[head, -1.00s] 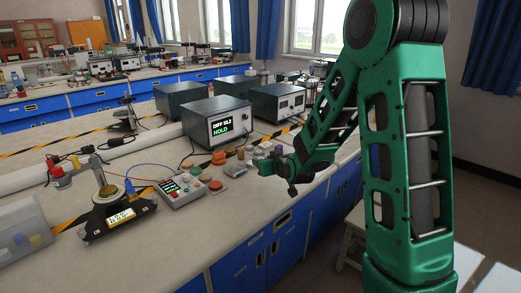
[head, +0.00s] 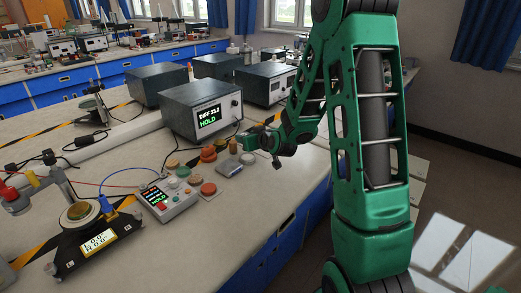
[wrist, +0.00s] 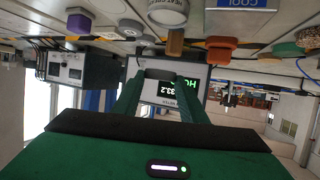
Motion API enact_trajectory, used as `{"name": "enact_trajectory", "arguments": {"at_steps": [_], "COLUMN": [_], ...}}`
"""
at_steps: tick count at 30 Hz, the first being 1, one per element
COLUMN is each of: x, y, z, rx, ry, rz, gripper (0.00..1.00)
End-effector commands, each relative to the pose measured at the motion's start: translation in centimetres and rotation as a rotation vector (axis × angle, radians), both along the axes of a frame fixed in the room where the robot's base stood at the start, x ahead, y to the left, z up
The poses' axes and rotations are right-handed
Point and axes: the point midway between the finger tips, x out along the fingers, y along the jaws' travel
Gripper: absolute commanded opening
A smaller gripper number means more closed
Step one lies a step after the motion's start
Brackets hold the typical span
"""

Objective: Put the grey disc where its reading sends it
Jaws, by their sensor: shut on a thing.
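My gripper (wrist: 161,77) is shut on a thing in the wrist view. It looks like the grey disc (wrist: 159,73), seen nearly edge-on between the fingertips, though most of it is hidden. In the head view my gripper (head: 249,143) is over the bench's right part, beside a small brown cylinder (head: 233,146). The meter box (head: 203,108) behind it reads DIFF 33.2 and HOLD in green. A balance (head: 95,238) with a round pan and a lit display stands at the front left.
A button panel (head: 168,200) stands mid-bench. Orange and red discs (head: 208,154) and a grey pad (head: 228,168) lie near my gripper. More dark boxes (head: 218,67) stand behind. The bench's blue front edge (head: 262,240) runs along the right. Bare bench lies before the panel.

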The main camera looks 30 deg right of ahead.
Motion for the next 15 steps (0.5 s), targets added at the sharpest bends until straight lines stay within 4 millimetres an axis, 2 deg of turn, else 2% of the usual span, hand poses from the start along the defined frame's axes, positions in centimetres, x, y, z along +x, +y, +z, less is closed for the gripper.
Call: {"name": "enact_trajectory", "arguments": {"at_steps": [1, 7, 12, 15], "x": [-0.1, 0.1, 0.3, 0.4], "y": [-1.9, -6.7, -9.2, -9.8], "z": [-0.8, -3.2, -4.5, -4.9], "rx": [0.004, 0.002, 0.002, 0.001], "ry": [0.003, 0.003, 0.002, 0.001], "rz": [-0.015, -0.024, -0.022, -0.021], "gripper": [0.06, 0.06, 0.06, 0.06]}}
